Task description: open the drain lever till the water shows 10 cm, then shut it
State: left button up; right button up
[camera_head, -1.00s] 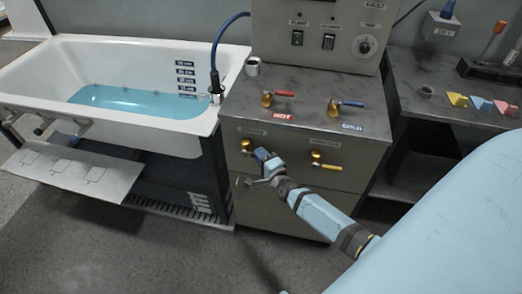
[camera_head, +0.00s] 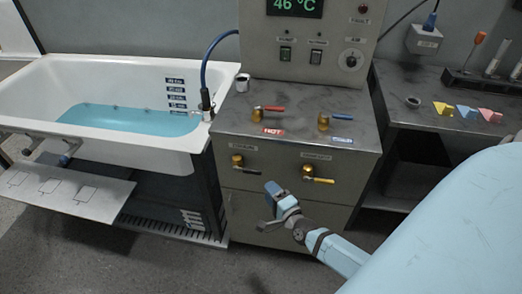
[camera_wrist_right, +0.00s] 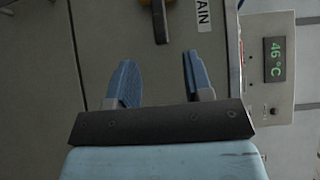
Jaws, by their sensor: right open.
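The drain lever (camera_head: 249,167) sits at the left of the cabinet front, with a brass body and a dark handle pointing right and slightly down. Its brass and dark handle also show at the top of the right wrist view (camera_wrist_right: 159,22), beside a label ending "AIN". My right gripper (camera_head: 270,204) is open and empty, below and right of the lever, apart from it. The tub (camera_head: 110,142) holds blue water (camera_head: 130,120). The depth scale (camera_head: 177,97) is on its inner wall; the waterline is near its lowest visible marks, too small to read.
A yellow-handled lever (camera_head: 316,180) is right of the drain lever. Red (camera_head: 270,108) and blue (camera_head: 335,116) taps stand on the cabinet top. A display (camera_head: 295,5) reads 46 °C. A grey panel (camera_head: 75,190) juts out before the tub.

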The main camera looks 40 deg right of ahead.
jog(key=shift+s+a, duration=0.15)
jog(key=shift+s, duration=1.5)
jog(key=s+a+f+n+g+y, duration=0.15)
jog(key=s+a+n+g, duration=0.3)
jog(key=a+n, duration=0.5)
jog(key=s+a+n+g+y, duration=0.3)
jog(key=s+a+n, duration=0.4)
jog(key=n, duration=0.4)
pick_arm(q)
notch_tip(320, 180, up, 12)
jog(key=p, duration=1.4)
jog(key=shift+s+a, duration=0.3)
jog(key=shift+a, duration=0.15)
pick_arm(e)
notch_tip(320, 180, up, 12)
jog(key=n, duration=0.1)
jog(key=shift+a+t, duration=0.35)
